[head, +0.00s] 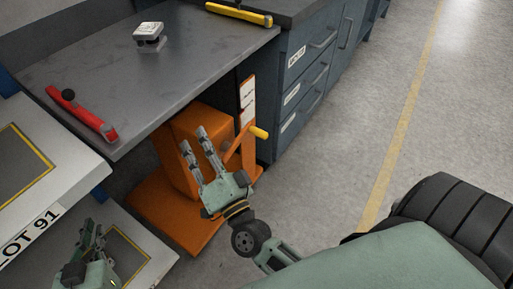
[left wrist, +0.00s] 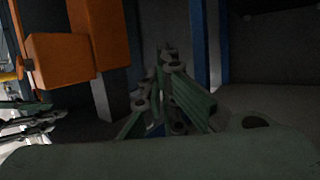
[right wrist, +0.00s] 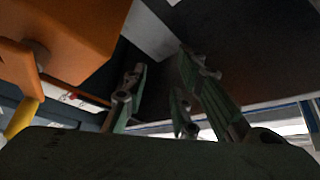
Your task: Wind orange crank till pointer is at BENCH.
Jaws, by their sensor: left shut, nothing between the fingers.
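The orange crank (head: 240,142) is on the side of the orange lift housing (head: 187,165); its yellow handle (head: 259,132) points right. The handle also shows at the left edge in the right wrist view (right wrist: 22,118). My right gripper (head: 193,139) is open and empty, in front of the housing and left of the handle, not around it. My left gripper (head: 92,228) is shut and empty at the lower left, away from the crank.
A grey bench top (head: 150,70) overhangs the housing and carries a red tool (head: 85,115) and a small metal block (head: 149,36). A LOT 91 shelf (head: 60,165) stands left. Blue drawers (head: 300,75) stand close right of the crank. The floor (head: 340,150) further right is clear.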

